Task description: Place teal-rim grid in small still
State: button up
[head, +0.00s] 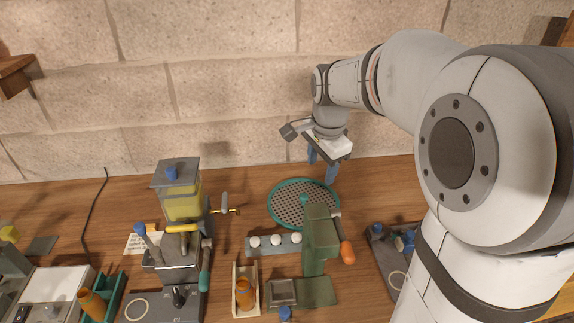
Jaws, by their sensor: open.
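The teal-rim grid (284,208) is a round, perforated disc with a teal rim and a small teal knob near its middle. It lies flat on the wooden table, close to the wall. A green device partly hides its lower right edge. My gripper (322,176) points down over the far right part of the grid, with its blue fingers apart and nothing seen between them. I cannot tell whether the fingertips touch the grid. I cannot tell for sure which thing is the small still.
A green device with an orange-handled lever (319,240) stands just in front of the grid. A grey strip with white knobs (254,251) lies beside it. A device with a yellow-filled clear tank (181,199) stands left. An orange bottle (245,292) sits in a holder in front.

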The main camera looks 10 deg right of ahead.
jog(key=w+f+m+g+b, duration=0.1)
jog(key=w+f+m+b, duration=0.1)
jog(key=w+f+m, duration=0.65)
jog(key=m+g+b, duration=0.1)
jog(key=m, duration=0.4)
send_near(304, 195)
jog(key=shift+s+a+f, duration=0.25)
jog(key=shift+s+a, duration=0.1)
jog(key=shift+a, duration=0.05)
jog(key=shift+m, duration=0.25)
jog(key=f, duration=0.3)
jog(key=f+p, duration=0.1)
jog(key=f, duration=0.5)
jog(key=shift+w+d+p, duration=0.3)
jog(key=shift+d+p, duration=0.05)
jog(key=shift+c, duration=0.5)
grip_shut()
